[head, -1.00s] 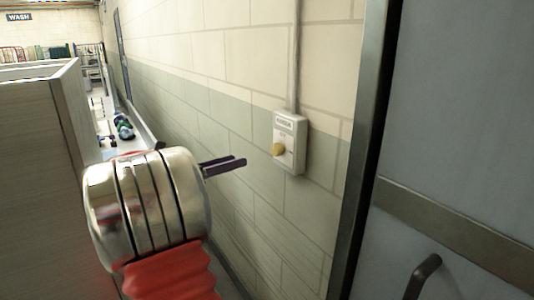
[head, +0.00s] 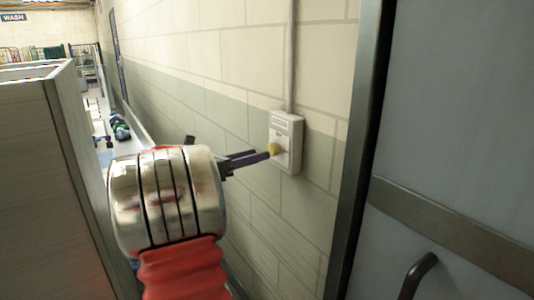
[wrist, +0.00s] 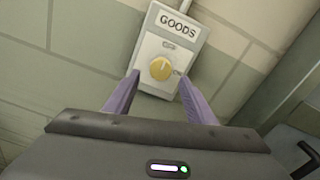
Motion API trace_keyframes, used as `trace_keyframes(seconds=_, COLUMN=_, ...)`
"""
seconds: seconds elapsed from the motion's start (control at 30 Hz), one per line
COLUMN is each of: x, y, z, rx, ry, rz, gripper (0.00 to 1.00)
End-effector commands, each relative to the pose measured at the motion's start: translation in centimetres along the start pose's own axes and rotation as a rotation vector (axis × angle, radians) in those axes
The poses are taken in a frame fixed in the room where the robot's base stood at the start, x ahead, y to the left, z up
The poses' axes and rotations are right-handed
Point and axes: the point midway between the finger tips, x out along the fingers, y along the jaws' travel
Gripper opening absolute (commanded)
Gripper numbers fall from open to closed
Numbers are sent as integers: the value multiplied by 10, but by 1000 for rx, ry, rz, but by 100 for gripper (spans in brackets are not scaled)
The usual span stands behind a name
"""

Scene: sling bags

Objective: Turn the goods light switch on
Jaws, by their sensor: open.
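The goods light switch (head: 286,142) is a pale box on the block wall, with a conduit running up from it. In the wrist view the box (wrist: 187,30) carries a GOODS label and a round yellow knob (wrist: 160,69). The knob's pointer is too small to read surely. My gripper (wrist: 157,82) is open, its two purple fingers to the left and right of the knob in that view. In the head view the gripper (head: 268,156) reaches to the knob (head: 274,149), a fingertip overlapping it. I cannot tell whether they touch.
A grey door (head: 460,130) with a dark frame and a handle (head: 418,275) stands to the right of the switch. A tall pale panel (head: 40,180) stands at the left. Beyond it are racks and a WASH sign (head: 13,17).

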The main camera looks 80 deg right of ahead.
Motion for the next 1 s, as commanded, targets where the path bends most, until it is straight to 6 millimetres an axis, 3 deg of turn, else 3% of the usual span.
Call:
trace_keyframes(seconds=0.2, x=34, y=-1, z=0, rx=1, ry=1, rz=-3, gripper=50)
trace_keyframes(seconds=0.4, x=50, y=0, z=0, rx=0, ry=1, rz=-2, gripper=50)
trace_keyframes(seconds=0.73, x=53, y=-1, z=0, rx=1, ry=1, rz=-1, gripper=50)
trace_keyframes(seconds=1.0, x=53, y=-1, z=0, rx=1, ry=1, rz=-1, gripper=32)
